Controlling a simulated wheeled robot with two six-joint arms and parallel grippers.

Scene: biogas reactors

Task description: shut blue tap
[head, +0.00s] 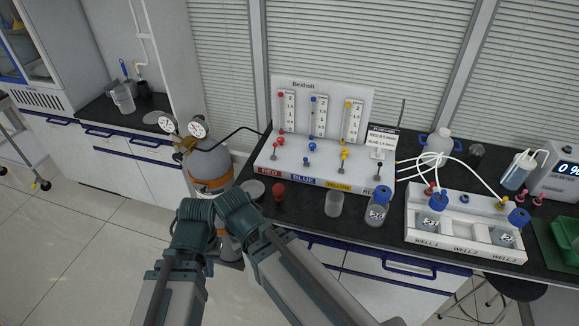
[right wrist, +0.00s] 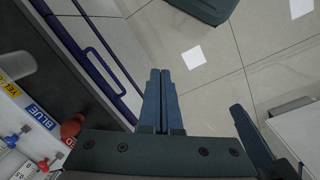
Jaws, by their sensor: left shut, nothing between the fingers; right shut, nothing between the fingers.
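The gas panel (head: 325,115) stands on the bench with a BLUE label (head: 303,179) on its front. The BLUE label (right wrist: 38,117) and a blue knob (right wrist: 25,128) also show at the left of the right wrist view. My left gripper (head: 196,207) is shut and empty, left of the panel and apart from it. My right gripper (right wrist: 160,74) is shut and empty, over the floor beside the bench front.
A gas cylinder (head: 211,180) with gauges stands just behind my grippers. A red bulb (head: 279,192), a clear beaker (head: 334,204) and a blue-capped bottle (head: 377,207) stand before the panel. A white well rack (head: 468,228) with tubes is to the right. Open floor lies at left.

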